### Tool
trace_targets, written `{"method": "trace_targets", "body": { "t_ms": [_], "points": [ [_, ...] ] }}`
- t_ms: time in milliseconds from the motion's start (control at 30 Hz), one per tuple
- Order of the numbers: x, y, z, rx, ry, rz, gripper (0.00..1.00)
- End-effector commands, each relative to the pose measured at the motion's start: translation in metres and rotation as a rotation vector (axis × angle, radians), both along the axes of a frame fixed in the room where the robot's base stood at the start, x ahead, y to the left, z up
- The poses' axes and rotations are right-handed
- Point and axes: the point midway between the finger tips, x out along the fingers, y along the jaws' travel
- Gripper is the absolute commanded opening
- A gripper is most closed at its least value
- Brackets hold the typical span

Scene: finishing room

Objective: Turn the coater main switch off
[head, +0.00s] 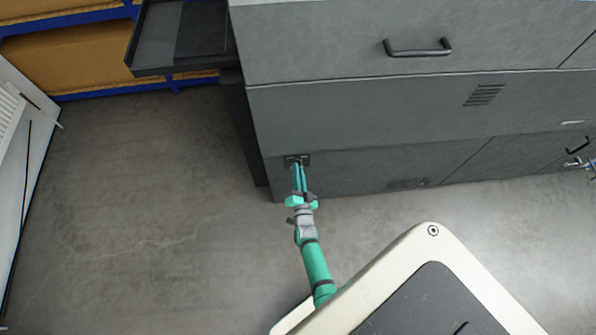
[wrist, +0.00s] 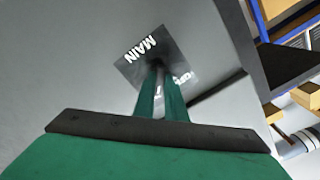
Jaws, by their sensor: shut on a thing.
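The coater (head: 360,110) is a large grey cabinet across the top and right of the head view. Its main switch plate (head: 290,158) is a small dark plate low on the cabinet's left front. In the wrist view the dark plate (wrist: 134,68) reads "MAIN", with more white lettering partly covered by my fingers. My gripper (head: 298,168) reaches up to the plate. In the wrist view its green fingers (wrist: 161,84) are closed together on the switch handle at the plate's middle. The handle itself is mostly hidden between the fingertips, so its angle cannot be told.
A dark tray (head: 152,40) juts from the cabinet's upper left. Blue shelving with cardboard boxes (head: 70,58) stands behind at left. A white panel (head: 12,150) leans at the far left. The concrete floor (head: 140,200) left of the cabinet is clear.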

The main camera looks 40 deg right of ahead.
Motion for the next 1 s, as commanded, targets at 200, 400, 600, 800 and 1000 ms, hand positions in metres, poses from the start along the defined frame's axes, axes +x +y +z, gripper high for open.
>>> {"method": "trace_targets", "body": {
  "t_ms": [200,400,600,800,1000],
  "points": [
    [-0.0005,-0.0004,-0.0003,-0.061,0.038,-0.001,0.00],
    [-0.0012,-0.0014,-0.0001,-0.183,0.112,-0.004,0.00],
    [-0.0017,-0.0017,-0.0005,-0.343,0.211,-0.004,0.00],
    [-0.0015,-0.0014,-0.0005,-0.505,0.311,-0.003,0.00],
    [-0.0022,-0.0015,-0.0011,-0.666,0.411,-0.002,0.00]
  ]
}}
